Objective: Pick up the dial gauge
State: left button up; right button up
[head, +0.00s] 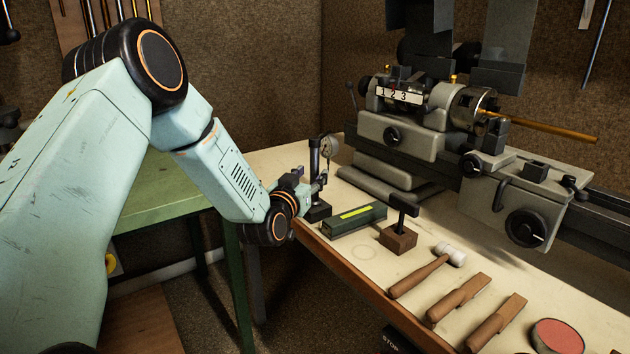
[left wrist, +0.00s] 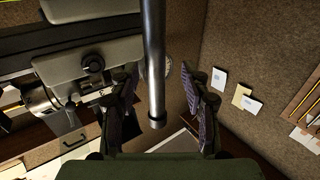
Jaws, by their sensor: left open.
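The dial gauge (head: 330,148) shows in the head view as a small round dial beside the top of a dark upright post (head: 314,156). The post rises from a black base (head: 318,213) at the bench's near left corner. My left gripper (head: 314,182) is beside the post, below the dial; I cannot tell whether it touches. In the left wrist view its two fingers (left wrist: 163,106) are spread, and a grey metal post (left wrist: 154,50) appears between them with gaps on both sides. My right gripper is not in view.
A green box with a yellow stripe (head: 354,219) and a brown block with a black T-shaped tool (head: 398,238) stand close right of the base. A mallet (head: 420,275) lies further along. A large grey lathe (head: 410,140) fills the bench's back. A green table (head: 165,195) is at left.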

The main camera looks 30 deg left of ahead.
pick_arm(q)
jog(key=shift+w+f, duration=0.15)
jog(key=shift+w, duration=0.55)
jog(key=shift+w+d, duration=0.2)
jog(key=shift+w, duration=0.25)
jog(key=shift+s+a+r, duration=0.15)
jog(key=shift+r, duration=0.05)
jog(key=shift+a, duration=0.1)
jog(key=shift+c, duration=0.5)
jog(key=shift+w+f, duration=0.1)
jog(key=shift+w, duration=0.1)
jog(key=c, duration=0.5)
jog(key=shift+s, duration=0.15)
grip_shut()
jog(key=shift+w+r, duration=0.2)
